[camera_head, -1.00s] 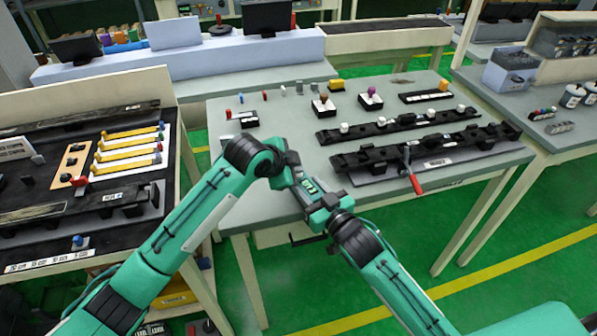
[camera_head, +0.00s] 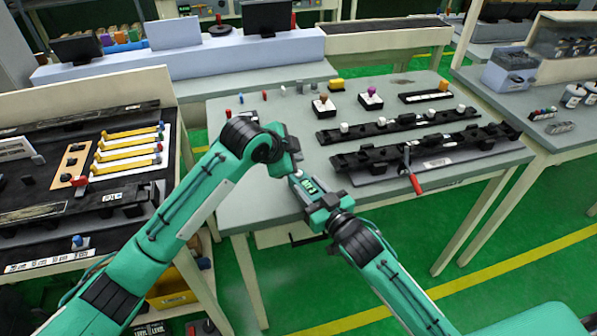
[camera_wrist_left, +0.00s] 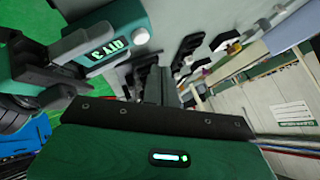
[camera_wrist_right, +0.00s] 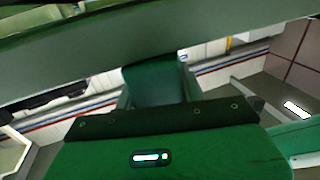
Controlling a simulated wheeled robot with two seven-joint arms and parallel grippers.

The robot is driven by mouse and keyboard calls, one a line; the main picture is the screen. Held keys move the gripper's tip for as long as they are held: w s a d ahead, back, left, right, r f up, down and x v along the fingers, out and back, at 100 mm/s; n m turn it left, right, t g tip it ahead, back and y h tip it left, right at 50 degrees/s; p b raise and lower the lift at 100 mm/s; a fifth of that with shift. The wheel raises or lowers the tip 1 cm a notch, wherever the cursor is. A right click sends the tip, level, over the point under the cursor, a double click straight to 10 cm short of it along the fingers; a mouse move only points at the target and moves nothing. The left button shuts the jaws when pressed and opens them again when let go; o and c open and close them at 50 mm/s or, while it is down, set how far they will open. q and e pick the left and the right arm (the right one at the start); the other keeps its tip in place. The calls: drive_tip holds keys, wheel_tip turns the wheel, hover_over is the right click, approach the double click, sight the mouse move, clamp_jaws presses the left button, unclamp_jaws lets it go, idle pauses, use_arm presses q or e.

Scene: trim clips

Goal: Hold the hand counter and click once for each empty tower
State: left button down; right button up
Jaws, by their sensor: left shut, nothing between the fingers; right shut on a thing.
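The hand counter (camera_head: 309,186) is a small grey-teal device at the near left edge of the middle table in the head view. In the left wrist view the hand counter (camera_wrist_left: 112,40) shows a lit display that seems to read QTY 3. My right gripper (camera_head: 318,200) is shut on it. My left gripper (camera_head: 294,168) is shut and empty, just above and beside the counter's far end. The front black rail (camera_head: 375,163) carries several black towers; the rear black rail (camera_head: 385,128) has white pieces along it. Which towers are empty is too small to tell.
A red-handled clamp (camera_head: 415,184) sits on the front rail. A left bench (camera_head: 60,225) holds yellow strips.

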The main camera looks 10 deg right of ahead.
use_arm(q)
wheel_tip(320, 180, up, 3)
drive_tip(key=shift+f, duration=0.1)
idle(0.6)
use_arm(e)
drive_tip(key=o, duration=1.1)
drive_tip(key=shift+o, duration=0.2)
drive_tip(key=shift+s, duration=0.1)
